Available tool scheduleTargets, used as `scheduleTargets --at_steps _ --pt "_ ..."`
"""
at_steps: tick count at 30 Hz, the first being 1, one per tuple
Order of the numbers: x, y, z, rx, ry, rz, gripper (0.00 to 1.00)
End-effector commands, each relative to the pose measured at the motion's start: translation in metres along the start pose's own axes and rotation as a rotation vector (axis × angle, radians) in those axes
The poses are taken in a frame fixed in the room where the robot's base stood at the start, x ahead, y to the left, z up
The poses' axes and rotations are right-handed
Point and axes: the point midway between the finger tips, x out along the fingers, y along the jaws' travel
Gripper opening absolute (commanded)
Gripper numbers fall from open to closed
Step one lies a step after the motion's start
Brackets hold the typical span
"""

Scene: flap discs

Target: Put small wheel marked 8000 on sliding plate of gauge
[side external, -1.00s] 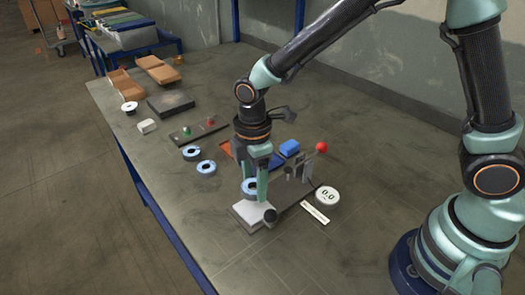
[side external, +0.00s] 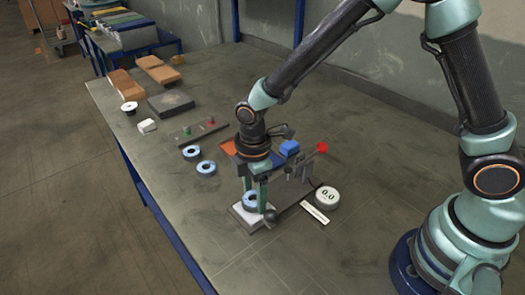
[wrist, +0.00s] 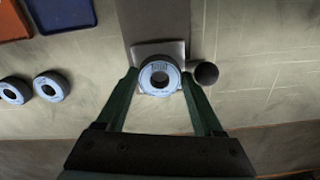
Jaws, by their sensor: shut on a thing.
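My gripper (side external: 254,193) is shut on a small blue-rimmed wheel (side external: 250,202), with one finger on each side of it. In the wrist view the wheel (wrist: 160,77) sits between the fingertips, its marking too small to read. The wheel is over the pale sliding plate (side external: 244,219) of the gauge; whether it touches the plate I cannot tell. The plate also shows around the wheel in the wrist view (wrist: 145,49). The gauge has a dark base (side external: 296,207), a round dial reading 0.0 (side external: 327,197) and a black knob (side external: 270,215) beside the plate.
Two similar wheels lie left of the gauge, one nearer (side external: 206,167) and one farther (side external: 192,152). The front of the table is clear.

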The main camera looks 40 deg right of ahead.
Motion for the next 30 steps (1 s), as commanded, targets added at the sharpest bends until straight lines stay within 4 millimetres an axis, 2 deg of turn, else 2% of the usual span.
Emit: scheduleTargets --at_steps 12,21,22,23,24,30 --pt "0.011 0.000 0.000 0.000 0.000 -0.001 0.10" --pt "0.012 0.000 0.000 0.000 0.000 0.000 0.10" --pt "0.012 0.000 0.000 0.000 0.000 0.000 0.80" --pt "0.012 0.000 0.000 0.000 0.000 0.000 0.92" --pt "0.012 0.000 0.000 0.000 0.000 0.000 1.00" --pt "0.012 -0.001 0.000 -0.001 -0.002 -0.003 1.00"
